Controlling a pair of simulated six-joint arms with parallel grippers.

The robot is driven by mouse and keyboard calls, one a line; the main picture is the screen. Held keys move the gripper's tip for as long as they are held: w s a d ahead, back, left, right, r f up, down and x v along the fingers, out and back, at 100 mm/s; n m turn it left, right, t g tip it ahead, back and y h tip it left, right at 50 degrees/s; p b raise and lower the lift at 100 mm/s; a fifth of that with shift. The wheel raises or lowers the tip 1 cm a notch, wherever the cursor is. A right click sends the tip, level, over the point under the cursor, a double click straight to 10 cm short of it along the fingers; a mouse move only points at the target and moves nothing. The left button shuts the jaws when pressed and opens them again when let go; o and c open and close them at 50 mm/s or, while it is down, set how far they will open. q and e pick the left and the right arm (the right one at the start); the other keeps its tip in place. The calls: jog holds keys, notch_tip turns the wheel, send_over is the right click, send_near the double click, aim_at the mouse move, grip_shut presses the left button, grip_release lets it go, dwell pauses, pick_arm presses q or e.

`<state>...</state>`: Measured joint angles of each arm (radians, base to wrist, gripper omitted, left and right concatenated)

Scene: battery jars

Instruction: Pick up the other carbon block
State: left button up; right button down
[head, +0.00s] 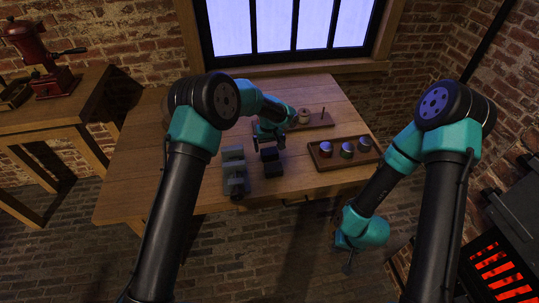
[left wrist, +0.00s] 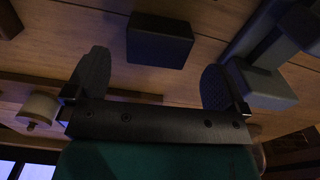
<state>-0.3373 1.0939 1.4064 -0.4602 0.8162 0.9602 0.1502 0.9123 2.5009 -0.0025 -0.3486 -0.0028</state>
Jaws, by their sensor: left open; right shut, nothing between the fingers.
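A dark carbon block (head: 273,169) lies on the wooden table near its front, to the right of a grey metal device. In the left wrist view the block (left wrist: 160,40) lies on the wood ahead of my left gripper's fingers and roughly between their lines. My left gripper (head: 269,147) is open and empty, pointing down just above and behind the block, not visibly touching it. It also shows in the left wrist view (left wrist: 152,82), fingers spread wide. My right gripper (head: 348,262) is shut and empty, hanging low off the table's front right. No second block is clearly distinguishable.
The grey device (head: 235,172) stands close left of the block and shows in the left wrist view (left wrist: 262,85) near one finger. A tray (head: 325,163) with three jars is at the right. A cream spool-like piece (head: 304,116) stands behind. The table's left side is clear.

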aim_at(269, 151)
pick_arm(q)
jog(key=shift+w+f, duration=0.1)
jog(key=shift+f, duration=2.5)
jog(key=c, duration=1)
